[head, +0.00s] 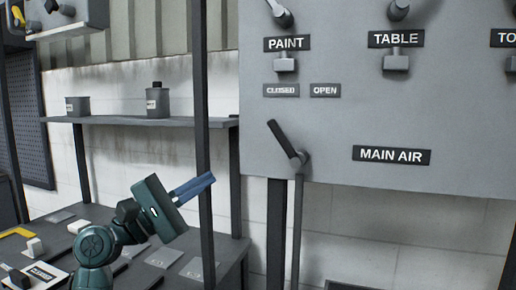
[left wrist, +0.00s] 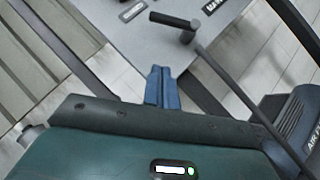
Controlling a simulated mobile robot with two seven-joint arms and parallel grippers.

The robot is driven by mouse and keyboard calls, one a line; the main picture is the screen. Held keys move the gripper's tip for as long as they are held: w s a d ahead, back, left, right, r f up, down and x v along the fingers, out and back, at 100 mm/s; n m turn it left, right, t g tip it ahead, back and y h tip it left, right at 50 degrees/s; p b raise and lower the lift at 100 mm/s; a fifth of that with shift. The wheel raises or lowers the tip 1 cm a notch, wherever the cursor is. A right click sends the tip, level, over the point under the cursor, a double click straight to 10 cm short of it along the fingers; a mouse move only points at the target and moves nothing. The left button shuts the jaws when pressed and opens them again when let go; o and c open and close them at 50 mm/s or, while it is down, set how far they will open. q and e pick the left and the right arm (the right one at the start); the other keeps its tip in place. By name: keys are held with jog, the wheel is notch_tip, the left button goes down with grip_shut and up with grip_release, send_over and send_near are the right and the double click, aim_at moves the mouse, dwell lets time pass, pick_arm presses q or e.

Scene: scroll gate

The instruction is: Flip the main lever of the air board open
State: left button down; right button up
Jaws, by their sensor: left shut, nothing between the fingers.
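The grey air board (head: 350,120) hangs at the right in the head view. Its main lever (head: 284,141) is a black handle on a grey pivot at the lower left of the board, tilted up and to the left, toward the CLOSED label (head: 281,90). The OPEN label (head: 325,90) is to the right of that one. The MAIN AIR label (head: 391,155) is right of the lever. My left gripper (head: 209,179) is shut and empty, left of and below the lever, apart from it. In the left wrist view the lever (left wrist: 175,20) lies beyond the blue fingertips (left wrist: 158,72). My right gripper is not in view.
A dark upright post (head: 203,90) stands just behind my left gripper. A shelf (head: 140,121) with two grey cans is at the left. A bench (head: 170,262) with small items is below. A pipe (head: 298,225) runs down from the lever's pivot.

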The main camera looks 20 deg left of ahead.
aim_at(284, 143)
pick_arm(q)
jog(key=shift+d, duration=0.1)
